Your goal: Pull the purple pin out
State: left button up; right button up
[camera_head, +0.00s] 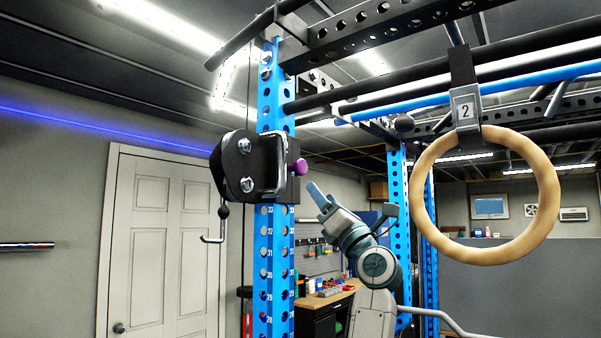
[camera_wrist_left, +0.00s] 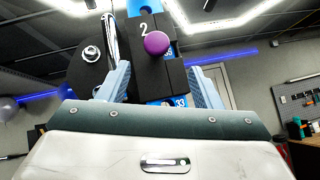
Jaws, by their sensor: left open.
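The purple pin (camera_head: 300,167) is a round knob on the side of a black carriage (camera_head: 243,166) on the blue upright. In the left wrist view the purple pin (camera_wrist_left: 157,43) shows its round end, near the block marked 2. My left gripper (camera_head: 318,194) is just right of and slightly below the pin in the head view, apart from it. In the left wrist view the fingers of my left gripper (camera_wrist_left: 160,76) are open and empty, and the pin appears above the gap between them. The pin's shaft is hidden. My right gripper is not in view.
The blue perforated upright (camera_head: 273,265) runs down beside the pin. A wooden ring (camera_head: 487,195) hangs to the right on a black strap. A hook (camera_head: 213,238) hangs below the carriage. A white door (camera_head: 160,240) and workbench (camera_head: 328,298) are behind.

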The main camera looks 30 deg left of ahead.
aim_at(303, 169)
pick_arm(q)
jog(key=shift+g, duration=0.3)
jog(key=p+x, duration=0.2)
jog(key=x, duration=0.1)
jog(key=p+x, duration=0.2)
jog(key=x, duration=0.2)
jog(key=p+x, duration=0.2)
jog(key=x, duration=0.1)
jog(key=shift+s+r, duration=0.35)
jog(key=shift+r, duration=0.05)
jog(key=shift+w+a+r+p, duration=0.15)
jog(key=shift+a+r+p, duration=0.05)
jog(key=shift+p, duration=0.15)
jog(key=shift+w+a, duration=0.2)
jog(key=shift+c, duration=0.2)
